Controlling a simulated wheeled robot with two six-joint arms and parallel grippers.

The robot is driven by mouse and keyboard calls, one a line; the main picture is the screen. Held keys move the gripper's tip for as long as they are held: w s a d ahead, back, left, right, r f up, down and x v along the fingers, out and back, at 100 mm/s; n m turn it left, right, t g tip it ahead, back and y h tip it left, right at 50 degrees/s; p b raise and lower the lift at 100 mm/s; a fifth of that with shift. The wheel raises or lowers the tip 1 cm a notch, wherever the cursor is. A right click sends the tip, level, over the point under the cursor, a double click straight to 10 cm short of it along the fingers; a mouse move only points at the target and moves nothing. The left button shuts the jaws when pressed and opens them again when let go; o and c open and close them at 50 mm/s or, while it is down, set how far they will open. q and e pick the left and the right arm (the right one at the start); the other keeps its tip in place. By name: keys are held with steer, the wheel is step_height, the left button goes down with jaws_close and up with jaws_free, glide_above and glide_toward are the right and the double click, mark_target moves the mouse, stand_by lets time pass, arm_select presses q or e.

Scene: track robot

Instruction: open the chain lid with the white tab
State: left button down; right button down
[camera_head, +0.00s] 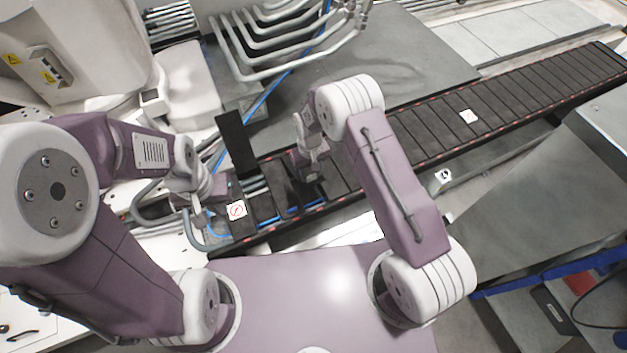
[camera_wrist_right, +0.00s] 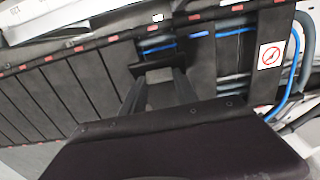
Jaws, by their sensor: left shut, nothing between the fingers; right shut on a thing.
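The black cable chain (camera_head: 345,182) runs diagonally across the head view, with dark lids along it. A small white tab (camera_wrist_right: 157,17) shows on the chain's edge in the right wrist view, beside an uncovered stretch with blue cable. My right gripper (camera_head: 305,178) is down at the chain, shut on a dark piece that looks like a chain lid; its fingers also show in the right wrist view (camera_wrist_right: 158,72). A dark lid (camera_head: 283,188) beside it looks raised. My left gripper (camera_head: 207,208) is shut and empty at the chain's left end.
Another black lid (camera_head: 236,143) stands upright behind the chain. A no-touch label (camera_head: 237,210) marks the left end. Bent grey pipes (camera_head: 290,45) stand behind, and a grey cabinet (camera_head: 550,190) is at right.

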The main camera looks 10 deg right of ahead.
steer(key=shift+w+a+r+p, duration=0.15)
steer(key=shift+w+a+r, duration=0.1)
steer(key=shift+w+r, duration=0.45)
steer(key=shift+w+a+r+p, duration=0.15)
steer(key=shift+w+a+r, duration=0.05)
steer(key=shift+w+r, duration=0.4)
steer(key=c, duration=1.3)
jaws_free()
steer(key=shift+c, duration=0.2)
steer(key=o, duration=0.4)
steer(key=shift+f, duration=0.15)
steer(key=shift+w+f, duration=0.1)
steer(key=shift+r, duration=0.3)
step_height(320, 180, up, 8)
steer(key=shift+r+p, duration=0.25)
steer(key=shift+p, duration=0.55)
